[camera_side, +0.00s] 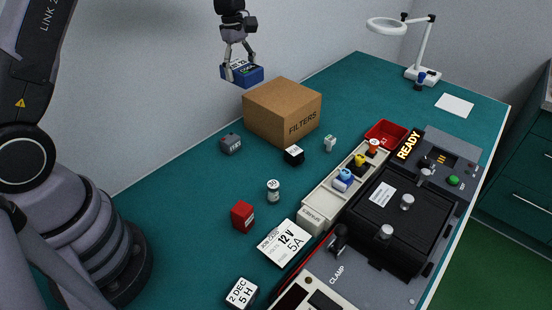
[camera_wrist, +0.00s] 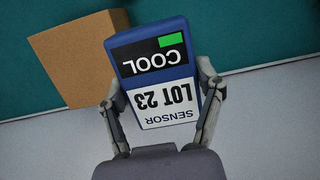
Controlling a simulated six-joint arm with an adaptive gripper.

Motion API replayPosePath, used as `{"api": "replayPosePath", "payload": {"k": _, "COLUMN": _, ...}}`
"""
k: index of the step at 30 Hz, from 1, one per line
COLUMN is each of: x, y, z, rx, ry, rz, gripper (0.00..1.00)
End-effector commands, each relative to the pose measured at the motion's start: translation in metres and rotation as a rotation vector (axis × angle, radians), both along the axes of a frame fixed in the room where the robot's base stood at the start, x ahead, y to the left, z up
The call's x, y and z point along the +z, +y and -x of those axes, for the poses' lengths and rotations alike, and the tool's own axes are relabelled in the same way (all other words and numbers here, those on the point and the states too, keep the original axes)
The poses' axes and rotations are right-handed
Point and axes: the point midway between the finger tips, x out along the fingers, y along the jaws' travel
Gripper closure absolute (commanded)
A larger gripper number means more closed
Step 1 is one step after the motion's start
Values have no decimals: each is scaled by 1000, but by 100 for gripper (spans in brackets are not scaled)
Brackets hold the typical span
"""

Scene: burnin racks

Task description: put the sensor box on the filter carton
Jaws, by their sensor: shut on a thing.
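The sensor box (camera_side: 243,74) is blue with a white label and a dark panel. In the wrist view the sensor box (camera_wrist: 157,75) reads "SENSOR LOT 23" and "COOL" with a green patch. My gripper (camera_side: 240,70) is shut on it and holds it in the air. The filter carton (camera_side: 272,116) is a brown box marked "FILTERS" on the teal bench. In the side view the sensor box appears above and a little left of the carton's top. In the wrist view the filter carton (camera_wrist: 75,62) lies to the left, partly behind the sensor box.
A grey block (camera_side: 230,144), a black block (camera_side: 293,155) and a small white item (camera_side: 330,143) stand near the carton. A parts tray (camera_side: 325,199), a red bin (camera_side: 386,134) and the test station (camera_side: 390,215) are to the right. The carton's top is bare.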

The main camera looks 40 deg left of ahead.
Motion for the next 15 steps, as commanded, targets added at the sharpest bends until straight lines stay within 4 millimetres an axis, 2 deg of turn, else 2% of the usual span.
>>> {"api": "replayPosePath", "payload": {"k": 1, "x": -8, "y": 1, "z": -15, "rx": -1, "ry": 0, "rz": 0, "gripper": 74}}
{"api": "replayPosePath", "payload": {"k": 6, "x": -31, "y": 4, "z": -55, "rx": 0, "ry": 3, "rz": 0, "gripper": 74}}
{"api": "replayPosePath", "payload": {"k": 10, "x": -56, "y": 5, "z": -75, "rx": -1, "ry": 2, "rz": 0, "gripper": 74}}
{"api": "replayPosePath", "payload": {"k": 15, "x": -73, "y": 6, "z": -91, "rx": -1, "ry": -1, "rz": 0, "gripper": 74}}
